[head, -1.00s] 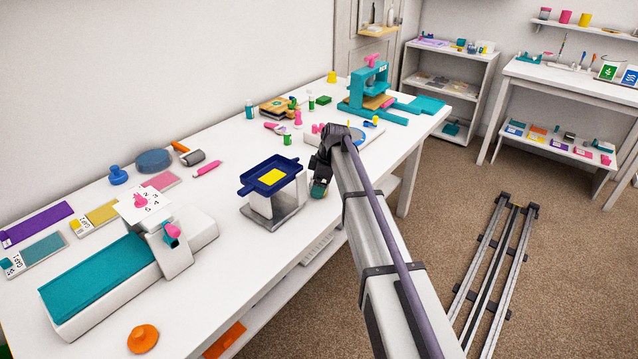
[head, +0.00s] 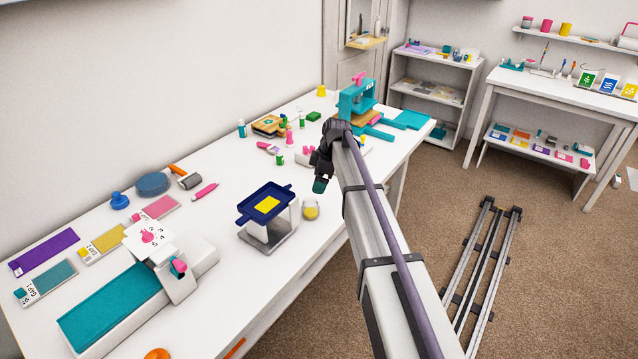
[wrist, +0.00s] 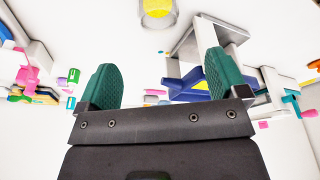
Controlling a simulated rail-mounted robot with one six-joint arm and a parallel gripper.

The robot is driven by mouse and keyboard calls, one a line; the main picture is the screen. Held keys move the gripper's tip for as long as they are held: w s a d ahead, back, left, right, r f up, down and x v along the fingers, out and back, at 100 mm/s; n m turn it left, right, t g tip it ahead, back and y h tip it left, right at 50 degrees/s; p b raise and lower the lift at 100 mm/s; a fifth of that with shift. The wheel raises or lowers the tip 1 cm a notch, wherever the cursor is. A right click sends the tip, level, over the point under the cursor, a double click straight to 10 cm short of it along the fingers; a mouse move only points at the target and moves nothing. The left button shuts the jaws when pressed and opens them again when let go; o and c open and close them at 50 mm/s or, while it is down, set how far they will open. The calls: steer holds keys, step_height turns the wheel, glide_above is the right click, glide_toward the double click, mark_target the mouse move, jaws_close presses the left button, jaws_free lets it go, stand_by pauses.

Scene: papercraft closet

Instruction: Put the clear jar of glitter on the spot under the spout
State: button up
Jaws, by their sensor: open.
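The clear jar of yellow glitter (head: 310,210) stands upright on the white table, just right of a dark blue tray (head: 250,208) on a white stand with a grey base. The jar also shows at the top edge of the wrist view (wrist: 156,10), partly cut off. The blue tray with its stand is in the wrist view (wrist: 190,82), partly behind a finger. My gripper (head: 320,185) is open and empty, above and apart from the jar. Its two green fingers (wrist: 160,75) are spread wide. I cannot make out the spout or the spot under it.
A teal press (head: 355,100) stands at the table's far end. Small pink and green items (head: 283,150) lie behind my gripper. A white machine with a teal bed (head: 115,305) is at the front left. The table's right edge is close to the jar.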

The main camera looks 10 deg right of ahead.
steer(key=s+a+m+h, duration=0.1)
steer(key=s+m, duration=0.6)
steer(key=s, duration=1)
steer(key=s+a+m+h, duration=0.1)
steer(key=s+m, duration=0.6)
steer(key=s, duration=1)
steer(key=shift+a+f+g+h, duration=0.4)
steer(key=shift+a, duration=0.4)
steer(key=shift+o, duration=0.2)
steer(key=shift+w, duration=0.2)
